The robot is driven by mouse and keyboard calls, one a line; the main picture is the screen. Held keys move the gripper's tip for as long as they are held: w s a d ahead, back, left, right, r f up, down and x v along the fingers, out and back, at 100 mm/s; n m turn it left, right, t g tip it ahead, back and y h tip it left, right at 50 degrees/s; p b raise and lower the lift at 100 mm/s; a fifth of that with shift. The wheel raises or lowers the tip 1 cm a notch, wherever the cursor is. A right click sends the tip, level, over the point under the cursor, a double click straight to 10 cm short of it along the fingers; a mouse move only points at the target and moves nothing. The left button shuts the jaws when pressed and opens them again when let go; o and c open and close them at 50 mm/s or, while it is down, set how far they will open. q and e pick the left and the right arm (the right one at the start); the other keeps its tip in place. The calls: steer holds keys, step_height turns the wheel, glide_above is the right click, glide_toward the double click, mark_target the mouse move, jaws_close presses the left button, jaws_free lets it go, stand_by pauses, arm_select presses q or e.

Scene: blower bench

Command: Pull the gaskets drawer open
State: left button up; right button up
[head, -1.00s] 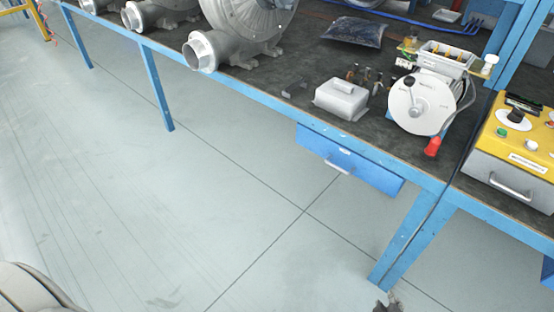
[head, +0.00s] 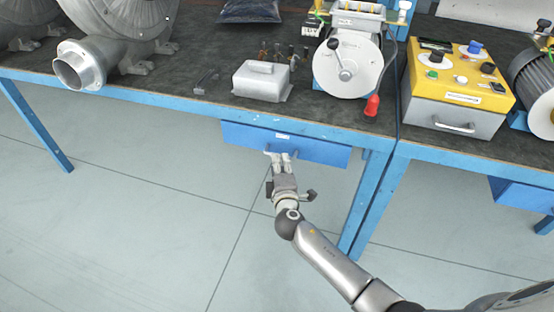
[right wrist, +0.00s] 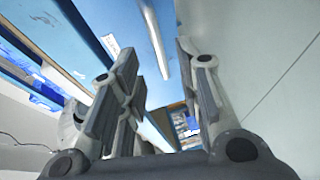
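A blue drawer (head: 320,149) hangs under the front edge of the workbench, and its front looks flush and shut. It bears a small white label (head: 282,136), too small to read, so I cannot tell if it says gaskets. My right gripper (head: 277,156) is at the drawer's front, left of its middle, and covers the handle in the head view. In the right wrist view the right gripper's fingers (right wrist: 165,95) are apart. The pale handle bar (right wrist: 155,40) runs ahead in the gap between them, with no clear contact. My left gripper is not in view.
The bench (head: 200,109) carries a blower (head: 85,62), a grey block (head: 262,82), a white-faced device (head: 348,65) and a yellow control box (head: 458,80). A blue leg (head: 364,205) stands right of the drawer. Another blue drawer (head: 525,198) is far right. The floor in front is clear.

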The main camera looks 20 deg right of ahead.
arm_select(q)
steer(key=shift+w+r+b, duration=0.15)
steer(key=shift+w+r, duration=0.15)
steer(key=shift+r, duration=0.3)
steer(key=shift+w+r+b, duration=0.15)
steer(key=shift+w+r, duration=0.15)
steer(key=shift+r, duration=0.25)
arm_select(e)
steer(key=shift+x, duration=2)
jaws_close()
